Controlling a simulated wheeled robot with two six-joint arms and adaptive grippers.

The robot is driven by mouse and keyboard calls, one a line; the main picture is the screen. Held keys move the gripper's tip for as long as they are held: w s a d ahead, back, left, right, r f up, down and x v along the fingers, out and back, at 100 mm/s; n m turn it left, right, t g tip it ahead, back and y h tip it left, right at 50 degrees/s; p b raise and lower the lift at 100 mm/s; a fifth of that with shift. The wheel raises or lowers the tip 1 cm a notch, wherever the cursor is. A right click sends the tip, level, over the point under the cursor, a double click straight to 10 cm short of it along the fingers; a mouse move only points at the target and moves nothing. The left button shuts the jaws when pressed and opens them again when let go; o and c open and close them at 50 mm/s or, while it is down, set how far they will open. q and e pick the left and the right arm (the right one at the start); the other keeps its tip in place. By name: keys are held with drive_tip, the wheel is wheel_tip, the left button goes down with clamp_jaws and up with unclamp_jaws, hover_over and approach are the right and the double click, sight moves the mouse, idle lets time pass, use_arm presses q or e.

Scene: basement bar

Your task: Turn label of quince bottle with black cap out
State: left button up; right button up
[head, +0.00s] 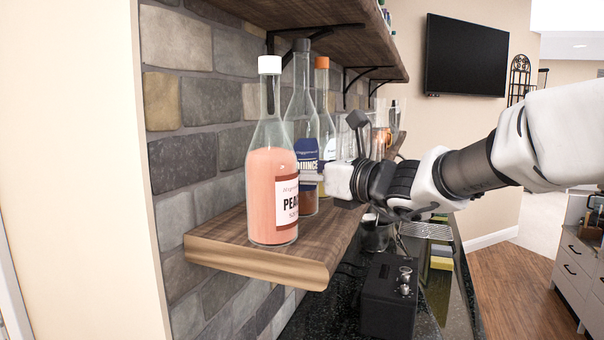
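The quince bottle (305,110) is clear glass with a black cap and a dark blue label (305,150). It stands upright on the lower wooden shelf (270,262), behind the peach bottle. Part of the label lettering shows towards me; the peach bottle hides its left side. My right gripper (335,150) reaches in from the right, close beside the quince bottle. Its two fingers look spread apart, with one finger overlapping the lower label in this view. I cannot tell whether it touches the glass. My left gripper is not in view.
The peach bottle (272,195) with a white cap stands at the shelf's near end. An orange-capped bottle (322,95) and glasses (347,140) stand farther back. A stone wall (195,160) is on the left, and an upper shelf (300,12) hangs above. A black box (388,295) sits below.

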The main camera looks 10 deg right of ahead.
drive_tip(key=c, duration=1)
drive_tip(key=shift+r+n+g+y+p, duration=0.25)
drive_tip(key=shift+n+g+y+p, duration=0.2)
drive_tip(key=shift+p, duration=0.3)
drive_tip(key=n+g+y+p, duration=0.5)
drive_tip(key=g+p, duration=0.1)
drive_tip(key=p, duration=0.2)
drive_tip(key=shift+f+g, duration=0.15)
drive_tip(key=shift+g, duration=0.2)
drive_tip(key=shift+n, duration=0.25)
drive_tip(key=o, duration=1)
drive_tip(key=shift+f, duration=0.1)
